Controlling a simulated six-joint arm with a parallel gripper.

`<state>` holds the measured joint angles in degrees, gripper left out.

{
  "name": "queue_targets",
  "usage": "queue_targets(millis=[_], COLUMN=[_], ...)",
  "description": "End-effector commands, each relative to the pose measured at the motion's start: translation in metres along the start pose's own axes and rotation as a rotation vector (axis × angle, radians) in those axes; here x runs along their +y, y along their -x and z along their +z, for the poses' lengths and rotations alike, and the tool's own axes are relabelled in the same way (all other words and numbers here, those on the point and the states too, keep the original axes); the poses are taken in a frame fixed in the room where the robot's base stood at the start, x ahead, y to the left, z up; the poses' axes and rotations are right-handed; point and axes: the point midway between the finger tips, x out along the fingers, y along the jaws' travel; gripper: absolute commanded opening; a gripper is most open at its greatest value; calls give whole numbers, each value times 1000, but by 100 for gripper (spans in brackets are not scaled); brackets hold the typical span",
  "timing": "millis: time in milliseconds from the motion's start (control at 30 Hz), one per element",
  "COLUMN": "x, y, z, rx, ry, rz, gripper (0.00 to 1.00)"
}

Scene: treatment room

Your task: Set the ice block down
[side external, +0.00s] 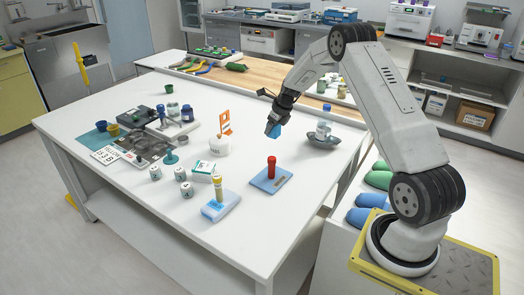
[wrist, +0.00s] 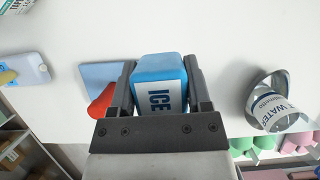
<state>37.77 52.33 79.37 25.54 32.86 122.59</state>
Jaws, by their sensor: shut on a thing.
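The ice block (wrist: 162,75) is a small blue block with a white label reading "ICE" in the wrist view. My gripper (wrist: 160,82) has one finger on each side of it and is shut on it. In the side external view, my gripper (side external: 279,112) points down over the right part of the white table. The blue block (side external: 273,130) shows below the fingers there and appears to be held above the white table (side external: 240,247). The block's underside is hidden.
A blue pad (side external: 262,186) with a red cylinder (side external: 271,166) stands in front of the gripper. A grey bowl (side external: 316,142) with a water bottle (side external: 322,128) is to the right. A white round holder (side external: 219,147) with an orange frame is left. Bare tabletop lies between them.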

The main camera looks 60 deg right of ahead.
Motion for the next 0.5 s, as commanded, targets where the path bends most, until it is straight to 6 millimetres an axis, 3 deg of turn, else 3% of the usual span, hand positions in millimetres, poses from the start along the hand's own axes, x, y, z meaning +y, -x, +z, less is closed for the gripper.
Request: queue_targets(millis=[500], x=[-20], y=[-51], z=[20], rx=[0], ry=[1], rz=[0], gripper=[0])
